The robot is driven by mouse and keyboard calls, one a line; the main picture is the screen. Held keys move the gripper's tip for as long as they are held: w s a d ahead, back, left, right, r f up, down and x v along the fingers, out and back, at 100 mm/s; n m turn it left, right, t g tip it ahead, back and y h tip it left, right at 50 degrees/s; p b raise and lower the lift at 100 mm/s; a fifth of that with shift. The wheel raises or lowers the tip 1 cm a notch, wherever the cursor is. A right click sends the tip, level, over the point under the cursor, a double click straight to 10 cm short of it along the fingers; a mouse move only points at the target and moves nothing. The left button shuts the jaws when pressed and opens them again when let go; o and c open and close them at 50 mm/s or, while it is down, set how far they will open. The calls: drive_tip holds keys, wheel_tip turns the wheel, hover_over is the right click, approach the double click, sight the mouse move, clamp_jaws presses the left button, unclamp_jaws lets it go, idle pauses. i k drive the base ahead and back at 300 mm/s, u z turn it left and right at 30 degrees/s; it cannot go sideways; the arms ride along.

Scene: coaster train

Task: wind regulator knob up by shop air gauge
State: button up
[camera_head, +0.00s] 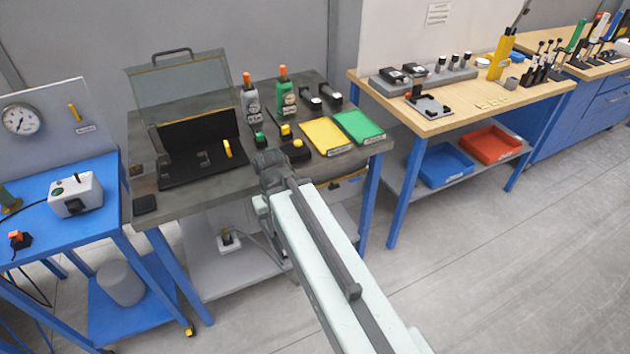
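A round white-faced gauge (21,119) with a dark needle is on the upright grey panel (55,150) at the far left. A small yellow lever (73,113) is on the same panel, with a small label (85,129) below it. A brass-green knob-like part (8,203) shows at the left picture edge, below the gauge; I cannot tell for sure that it is the regulator knob. My gripper end (270,165) is over the front of the dark middle bench, well right of the gauge panel and apart from it. Its fingers are too small and unclear to read.
The blue cart (105,215) carries a grey switch box (75,195) and an orange-topped part (17,239). The dark bench (185,203) holds a clear-lidded case (180,90), bottles and yellow and green trays. A wooden bench (450,118) stands right. Open floor (510,270) lies at lower right.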

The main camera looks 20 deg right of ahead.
sight(333, 186)
drive_tip(key=z, duration=1.1)
drive_tip(key=i, duration=0.15)
drive_tip(key=u, duration=0.6)
